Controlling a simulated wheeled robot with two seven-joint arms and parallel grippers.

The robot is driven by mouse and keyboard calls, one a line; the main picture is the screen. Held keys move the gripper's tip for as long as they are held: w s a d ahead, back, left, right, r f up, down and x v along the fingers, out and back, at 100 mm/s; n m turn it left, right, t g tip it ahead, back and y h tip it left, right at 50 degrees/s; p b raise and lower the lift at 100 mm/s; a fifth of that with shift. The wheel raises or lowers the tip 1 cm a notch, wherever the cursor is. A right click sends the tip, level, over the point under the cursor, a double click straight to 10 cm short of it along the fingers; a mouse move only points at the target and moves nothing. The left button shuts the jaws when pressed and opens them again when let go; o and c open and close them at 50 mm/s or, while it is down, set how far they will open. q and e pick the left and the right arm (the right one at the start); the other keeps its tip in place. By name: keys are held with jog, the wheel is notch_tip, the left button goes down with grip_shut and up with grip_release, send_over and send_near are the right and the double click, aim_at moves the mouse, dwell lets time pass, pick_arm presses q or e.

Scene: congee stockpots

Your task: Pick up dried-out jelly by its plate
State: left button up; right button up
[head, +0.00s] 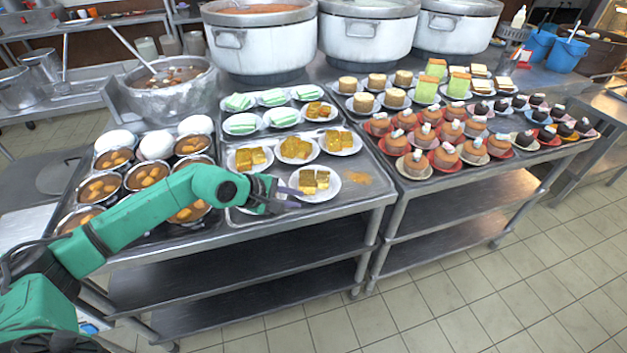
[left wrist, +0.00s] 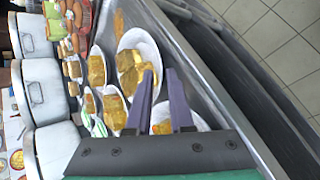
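Several white plates with yellow-brown jelly blocks stand on the steel table. The front plate (head: 331,191) carries yellow blocks with darker brown tops (head: 313,181); I cannot tell for sure which jelly is dried out. My left gripper (head: 290,194) is at the left edge of this front plate, low over the table. In the left wrist view the two purple fingers (left wrist: 159,74) are apart with nothing held between them. My right gripper is out of view.
Bowls of brown food (head: 146,176) stand at left, plates of green cakes (head: 275,97) behind, small cakes (head: 446,155) on the right table. Large pots (head: 262,45) line the back. Tiled floor (head: 470,300) is clear in front.

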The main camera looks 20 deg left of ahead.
aim_at(306, 199)
pick_arm(q)
jog(key=p+x, duration=0.1)
jog(key=x, duration=0.3)
jog(key=shift+w+d, duration=0.15)
jog(key=shift+d, duration=0.05)
jog(key=shift+f, duration=0.1)
grip_shut()
jog(key=shift+f, duration=0.1)
dwell(0.9)
